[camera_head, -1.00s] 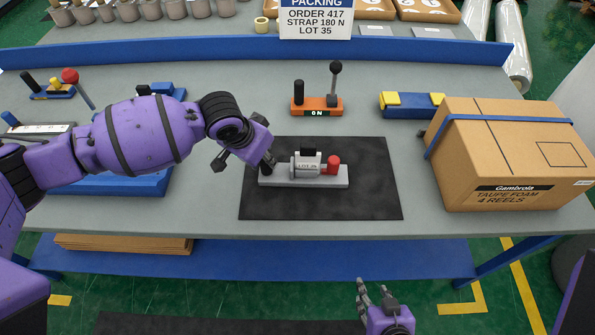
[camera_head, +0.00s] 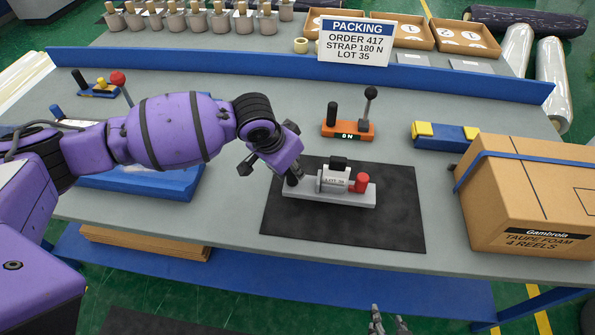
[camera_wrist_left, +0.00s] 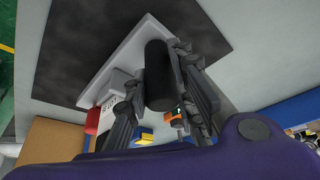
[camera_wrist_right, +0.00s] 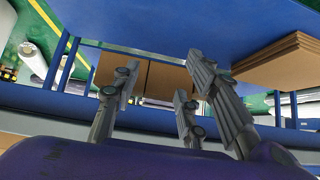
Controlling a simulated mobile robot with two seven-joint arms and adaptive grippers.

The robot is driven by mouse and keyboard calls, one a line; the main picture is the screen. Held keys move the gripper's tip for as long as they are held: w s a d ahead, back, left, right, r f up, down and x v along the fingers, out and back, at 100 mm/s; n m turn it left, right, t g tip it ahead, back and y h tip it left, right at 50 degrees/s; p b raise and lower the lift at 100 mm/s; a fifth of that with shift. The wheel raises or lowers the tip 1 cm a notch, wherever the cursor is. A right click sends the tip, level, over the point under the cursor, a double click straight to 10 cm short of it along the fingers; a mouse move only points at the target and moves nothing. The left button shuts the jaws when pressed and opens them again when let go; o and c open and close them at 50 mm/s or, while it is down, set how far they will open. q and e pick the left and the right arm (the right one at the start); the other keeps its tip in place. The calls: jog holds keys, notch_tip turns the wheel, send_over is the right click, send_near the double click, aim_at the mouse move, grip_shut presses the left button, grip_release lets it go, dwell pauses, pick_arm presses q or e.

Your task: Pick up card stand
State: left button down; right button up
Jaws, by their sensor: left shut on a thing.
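The card stand (camera_head: 356,42) is a white sign with a blue PACKING header, reading ORDER 417, STRAP 180 N, LOT 35. It stands upright at the back of the bench, apart from both grippers. My left gripper (camera_head: 287,177) is shut on the black upright handle (camera_wrist_left: 158,75) of a grey device (camera_head: 330,194) with a red knob. The device appears to rest on the dark mat (camera_head: 395,232); its small lot label is hard to read. My right gripper (camera_head: 390,327) is low, in front of the bench; its fingers (camera_wrist_right: 165,85) are spread and empty.
A large carton (camera_head: 530,205) fills the right side. A blue ledge (camera_head: 250,68) runs along the bench's back. Blue trays lie at left.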

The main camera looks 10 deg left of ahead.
pick_arm(q)
jog(key=s+d+r, duration=0.2)
jog(key=s+r, duration=0.8)
jog(key=s, duration=0.4)
jog(key=shift+d+p, duration=0.2)
jog(key=shift+p, duration=0.15)
pick_arm(e)
jog(key=shift+w+a+r, duration=0.1)
jog(key=shift+w+r, duration=0.1)
jog(key=shift+r, duration=0.15)
pick_arm(q)
jog(key=shift+w, duration=0.15)
jog(key=shift+w+a+b, duration=0.1)
jog(key=shift+w+a, duration=0.3)
jog(key=shift+w, duration=1.9)
jog(key=shift+w+a+b, duration=0.15)
jog(key=shift+w+a, duration=0.25)
jog(key=shift+w, duration=1.9)
jog(key=shift+w+a+b, duration=0.1)
jog(key=shift+w+a, duration=0.3)
jog(key=shift+w, duration=1.9)
pick_arm(e)
jog(key=shift+s+f, duration=0.6)
jog(key=shift+f, duration=0.05)
pick_arm(q)
jog(key=shift+f, duration=0.2)
